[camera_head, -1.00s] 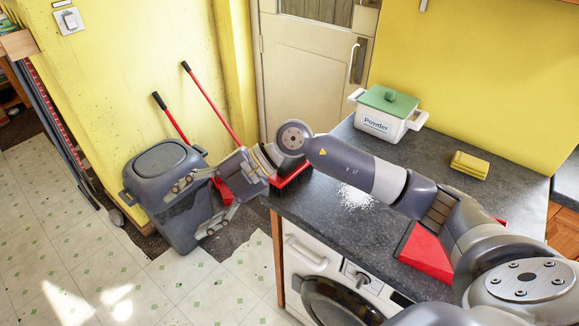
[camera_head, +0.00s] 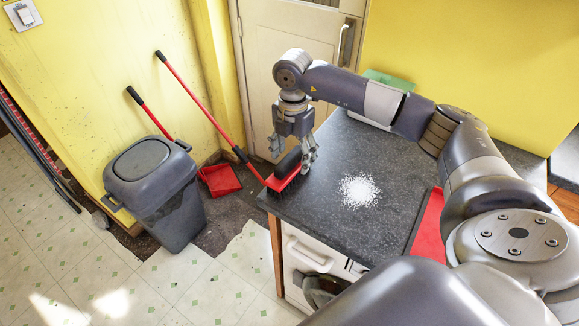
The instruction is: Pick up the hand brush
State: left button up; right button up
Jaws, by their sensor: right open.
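My left gripper is not in view.
White powder (camera_head: 358,190) is heaped on the worktop right of the brush. A red dustpan (camera_head: 428,228) and a green-lidded box (camera_head: 390,80) are partly hidden by my arm. A grey bin (camera_head: 158,195) and long-handled red tools (camera_head: 200,100) stand left.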

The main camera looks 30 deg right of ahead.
aim_at(290, 169)
jog(key=shift+w+f, duration=0.1)
jog(key=shift+f, duration=0.2)
jog(key=f+p, duration=0.1)
jog(key=f, duration=0.1)
jog(key=f+p, duration=0.1)
jog(key=f, duration=0.1)
jog(key=shift+a+f, duration=0.1)
jog(key=shift+a, duration=0.3)
jog(key=shift+f, duration=0.3)
jog(key=shift+w+f, duration=0.1)
jog(key=shift+c, duration=0.8)
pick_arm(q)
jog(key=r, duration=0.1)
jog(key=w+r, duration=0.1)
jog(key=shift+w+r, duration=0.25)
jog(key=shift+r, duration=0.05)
pick_arm(e)
jog(key=c, duration=1)
